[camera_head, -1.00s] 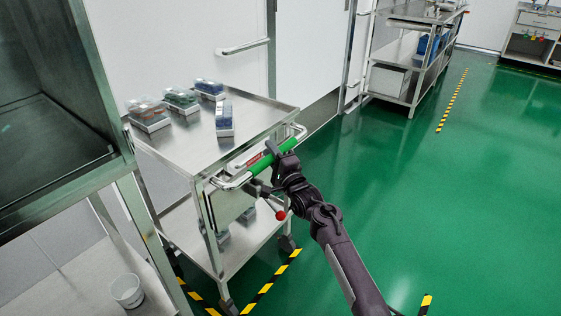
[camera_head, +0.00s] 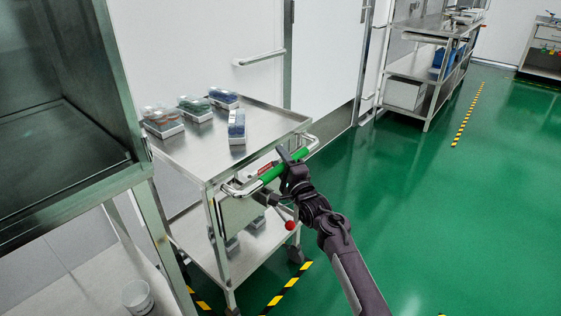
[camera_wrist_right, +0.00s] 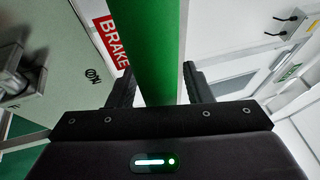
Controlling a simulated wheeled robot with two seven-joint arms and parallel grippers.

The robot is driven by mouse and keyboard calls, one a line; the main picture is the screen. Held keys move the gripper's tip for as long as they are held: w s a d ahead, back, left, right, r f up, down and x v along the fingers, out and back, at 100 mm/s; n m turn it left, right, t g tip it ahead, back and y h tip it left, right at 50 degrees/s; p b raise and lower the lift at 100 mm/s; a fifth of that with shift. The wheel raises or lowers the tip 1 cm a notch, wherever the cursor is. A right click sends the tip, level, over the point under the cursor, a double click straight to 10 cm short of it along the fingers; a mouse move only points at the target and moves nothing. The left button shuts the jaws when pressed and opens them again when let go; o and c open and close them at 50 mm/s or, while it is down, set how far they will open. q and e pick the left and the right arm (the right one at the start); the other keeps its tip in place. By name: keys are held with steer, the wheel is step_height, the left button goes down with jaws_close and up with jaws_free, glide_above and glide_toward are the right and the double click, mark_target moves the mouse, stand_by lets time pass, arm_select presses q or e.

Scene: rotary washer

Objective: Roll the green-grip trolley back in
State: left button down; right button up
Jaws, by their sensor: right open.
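The steel trolley (camera_head: 205,160) stands beside a steel frame, with its push handle toward the open floor. The handle's green grip (camera_head: 270,174) is partly covered by my right gripper (camera_head: 287,160). In the right wrist view the green grip (camera_wrist_right: 155,35) runs between the two fingers of my right gripper (camera_wrist_right: 158,85). The fingers are open, with a visible gap on the right side. A red BRAKE label (camera_wrist_right: 112,42) sits beside the grip. A red-knobbed lever (camera_head: 289,225) hangs below the handle. My left gripper is out of view.
Several boxed racks (camera_head: 195,109) sit on the trolley top. Yellow-black floor tape (camera_head: 288,286) lies by its wheels. The steel frame (camera_head: 160,235) is close on the left. Green floor (camera_head: 430,210) is clear on the right.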

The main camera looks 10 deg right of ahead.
steer(key=shift+d, duration=0.1)
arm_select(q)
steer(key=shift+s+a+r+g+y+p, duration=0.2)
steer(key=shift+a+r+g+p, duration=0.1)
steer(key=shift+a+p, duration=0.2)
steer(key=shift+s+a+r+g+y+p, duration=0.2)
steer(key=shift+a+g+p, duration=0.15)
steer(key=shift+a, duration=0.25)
arm_select(e)
steer(key=v, duration=0.7)
steer(key=shift+s, duration=0.4)
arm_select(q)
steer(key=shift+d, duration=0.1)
